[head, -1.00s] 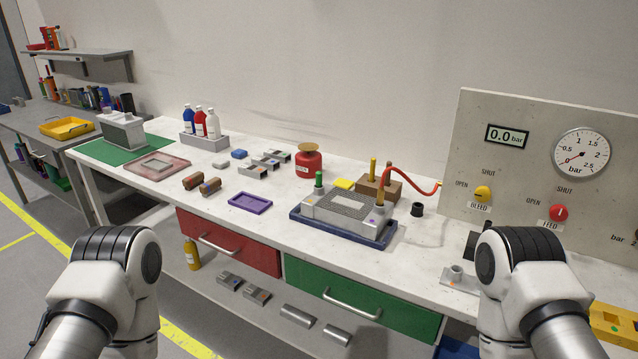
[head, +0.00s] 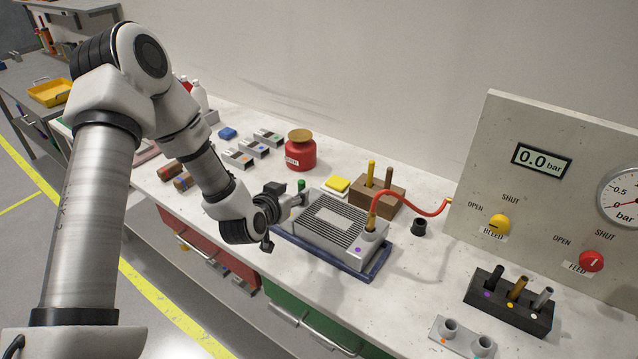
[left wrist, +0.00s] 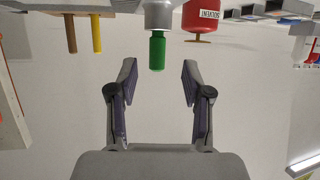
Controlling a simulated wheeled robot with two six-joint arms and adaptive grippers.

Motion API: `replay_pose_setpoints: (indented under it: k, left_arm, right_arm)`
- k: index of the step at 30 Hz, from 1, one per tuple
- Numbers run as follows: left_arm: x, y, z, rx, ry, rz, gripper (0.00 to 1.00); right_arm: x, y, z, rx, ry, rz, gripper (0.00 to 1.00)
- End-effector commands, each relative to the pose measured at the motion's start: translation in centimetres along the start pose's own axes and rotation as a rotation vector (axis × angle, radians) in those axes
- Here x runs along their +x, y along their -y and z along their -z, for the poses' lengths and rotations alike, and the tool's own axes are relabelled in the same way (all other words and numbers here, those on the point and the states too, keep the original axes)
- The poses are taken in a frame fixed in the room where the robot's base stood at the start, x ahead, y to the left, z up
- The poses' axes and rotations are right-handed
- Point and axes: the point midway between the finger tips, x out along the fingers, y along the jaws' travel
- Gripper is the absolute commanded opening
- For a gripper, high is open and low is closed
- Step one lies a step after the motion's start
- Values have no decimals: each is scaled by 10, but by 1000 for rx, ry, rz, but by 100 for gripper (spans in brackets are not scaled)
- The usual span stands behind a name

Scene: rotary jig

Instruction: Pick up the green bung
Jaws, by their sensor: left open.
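The green bung (head: 301,186) stands upright in the left end of the grey finned block (head: 330,222), which sits on a blue tray (head: 376,266). My left gripper (head: 285,195) is just left of the bung, its fingers pointing toward it. In the left wrist view the bung (left wrist: 157,50) appears upside down, centred between the tips of the open left gripper (left wrist: 158,70). The fingers are apart from it on both sides, and nothing is held. My right gripper is out of view.
A red solvent pot (head: 300,152) stands behind the bung. A red hose (head: 412,208) runs from the block's right end to the gauge panel (head: 560,150).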

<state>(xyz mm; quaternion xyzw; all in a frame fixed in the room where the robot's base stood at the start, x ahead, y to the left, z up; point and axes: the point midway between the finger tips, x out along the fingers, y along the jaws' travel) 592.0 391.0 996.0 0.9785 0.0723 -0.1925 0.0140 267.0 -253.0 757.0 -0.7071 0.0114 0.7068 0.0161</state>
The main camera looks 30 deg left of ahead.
Motion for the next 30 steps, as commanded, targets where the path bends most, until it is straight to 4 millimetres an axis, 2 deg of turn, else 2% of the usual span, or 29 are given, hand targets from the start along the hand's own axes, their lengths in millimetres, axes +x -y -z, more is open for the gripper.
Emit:
replay_pose_setpoints:
  k: [5, 9, 16, 20, 21, 30]
  left_arm:
    - [28, -4, 7, 6, 1, -2, 49]
    - [49, -4, 4, 2, 1, -2, 49]
    - [52, -4, 3, -1, 3, -2, 49]
    - [52, -4, 3, -1, 3, -2, 3]
    - [52, -4, 3, -1, 3, -2, 0]
    - [52, -4, 2, -1, 4, -2, 0]
  right_arm:
    - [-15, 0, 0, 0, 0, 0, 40]
    - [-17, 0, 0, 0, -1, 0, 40]
    - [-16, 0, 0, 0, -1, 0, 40]
    - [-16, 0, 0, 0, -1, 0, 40]
    - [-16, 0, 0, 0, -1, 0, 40]
    - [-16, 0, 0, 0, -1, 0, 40]
